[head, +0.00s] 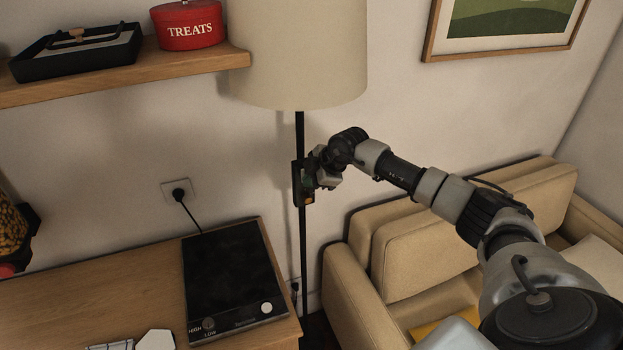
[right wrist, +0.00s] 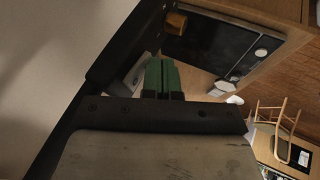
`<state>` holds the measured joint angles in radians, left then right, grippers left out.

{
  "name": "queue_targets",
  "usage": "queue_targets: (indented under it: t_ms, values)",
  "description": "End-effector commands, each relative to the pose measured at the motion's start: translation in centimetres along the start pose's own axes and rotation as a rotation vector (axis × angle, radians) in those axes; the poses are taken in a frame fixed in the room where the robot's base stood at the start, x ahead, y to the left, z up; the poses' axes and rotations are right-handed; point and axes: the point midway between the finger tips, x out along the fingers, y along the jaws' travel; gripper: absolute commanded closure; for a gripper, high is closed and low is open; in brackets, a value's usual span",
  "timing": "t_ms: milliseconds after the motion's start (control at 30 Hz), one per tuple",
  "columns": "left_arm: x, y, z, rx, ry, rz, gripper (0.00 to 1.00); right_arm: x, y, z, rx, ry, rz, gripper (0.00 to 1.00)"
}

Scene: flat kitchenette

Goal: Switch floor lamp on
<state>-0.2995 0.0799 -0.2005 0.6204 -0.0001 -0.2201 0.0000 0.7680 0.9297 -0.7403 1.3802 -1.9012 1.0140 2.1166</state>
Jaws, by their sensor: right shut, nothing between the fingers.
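The floor lamp has a beige cylindrical shade (head: 298,55) at the top middle of the head view, with no clear glow. Its thin black pole (head: 303,245) runs down between the counter and the sofa. My right gripper (head: 309,184) is at the pole, a little below the shade. It is shut and empty. My left gripper is not in view.
A wooden counter (head: 90,300) with a black hob (head: 235,275) stands left of the pole. A beige sofa (head: 410,245) is to the right. A wall shelf (head: 205,64) with a red treats tin (head: 188,27) and a black tray (head: 75,55) is at upper left.

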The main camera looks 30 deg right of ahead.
Motion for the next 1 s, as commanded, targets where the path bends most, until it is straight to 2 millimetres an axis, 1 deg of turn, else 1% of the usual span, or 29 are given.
queue_targets:
  t_ms: [67, 167, 200, 467, 800, 1000]
  values:
    - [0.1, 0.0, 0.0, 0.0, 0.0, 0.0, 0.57, 0.0, 0.0, 0.0, 0.0, 0.0, 0.001, 1.0]
    - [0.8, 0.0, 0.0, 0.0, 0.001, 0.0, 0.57, 0.6, 0.4, 0.0, -0.006, 0.005, 0.018, 1.0]
    - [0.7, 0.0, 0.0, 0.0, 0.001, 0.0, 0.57, 0.5, 0.6, -0.1, -0.008, 0.006, 0.024, 1.0]
    - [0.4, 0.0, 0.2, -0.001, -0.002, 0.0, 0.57, 0.2, 0.6, -0.1, -0.008, 0.005, 0.022, 1.0]
    - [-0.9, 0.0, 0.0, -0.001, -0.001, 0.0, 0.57, -1.0, 1.2, -0.8, -0.008, 0.005, 0.021, 1.0]
    - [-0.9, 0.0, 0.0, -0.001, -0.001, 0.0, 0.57, -1.0, 1.2, -0.7, -0.008, 0.005, 0.02, 1.0]
